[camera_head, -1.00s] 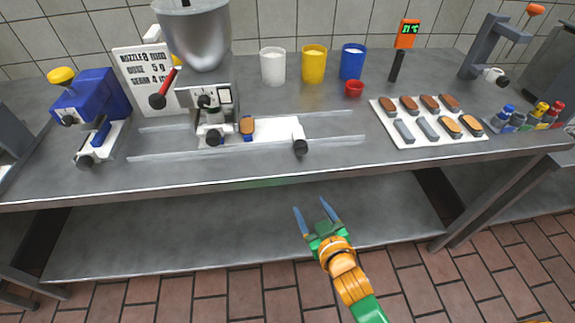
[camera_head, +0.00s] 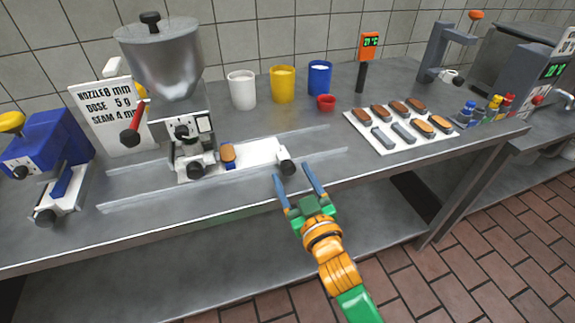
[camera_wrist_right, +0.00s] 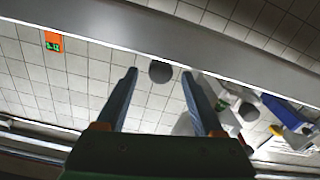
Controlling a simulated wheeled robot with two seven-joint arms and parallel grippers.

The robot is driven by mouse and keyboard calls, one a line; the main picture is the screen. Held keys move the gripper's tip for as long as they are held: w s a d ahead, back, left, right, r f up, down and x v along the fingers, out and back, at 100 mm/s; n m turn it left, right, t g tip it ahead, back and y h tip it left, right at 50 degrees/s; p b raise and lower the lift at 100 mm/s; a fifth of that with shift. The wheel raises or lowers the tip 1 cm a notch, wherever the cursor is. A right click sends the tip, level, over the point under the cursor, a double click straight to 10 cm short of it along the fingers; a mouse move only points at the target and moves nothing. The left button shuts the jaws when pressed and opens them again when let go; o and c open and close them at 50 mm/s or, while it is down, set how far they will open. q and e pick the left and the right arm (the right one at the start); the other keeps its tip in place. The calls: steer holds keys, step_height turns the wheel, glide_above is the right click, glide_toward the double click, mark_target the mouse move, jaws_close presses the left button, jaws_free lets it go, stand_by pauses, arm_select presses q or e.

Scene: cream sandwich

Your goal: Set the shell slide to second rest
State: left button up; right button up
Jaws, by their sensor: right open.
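The shell slide is a white plate (camera_head: 257,153) lying between two rails under the steel hopper machine. A brown shell in a blue holder (camera_head: 228,155) sits on it near the machine. The slide's dark round knob (camera_head: 286,167) is at its right end. My right gripper (camera_head: 294,171) is open and empty, its two blue fingers pointing at the knob from the front edge of the bench. In the right wrist view the knob (camera_wrist_right: 160,72) shows beyond and between the open fingers (camera_wrist_right: 160,82). Contact cannot be made out. My left gripper is out of view.
The front rail (camera_head: 325,160) runs along the bench. A white tray (camera_head: 385,148) of brown and grey pieces lies to the right. White (camera_head: 241,90), yellow (camera_head: 282,84) and blue (camera_head: 320,78) cups stand behind. A blue device (camera_head: 50,145) stands at left.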

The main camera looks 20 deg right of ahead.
mark_target(289, 172)
steer(key=w, duration=0.3)
steer(key=shift+w+a+f, duration=0.1)
steer(key=shift+w+f, duration=0.05)
steer(key=shift+w, duration=0.05)
steer(key=shift+s, duration=0.1)
jaws_close()
stand_by(1.2)
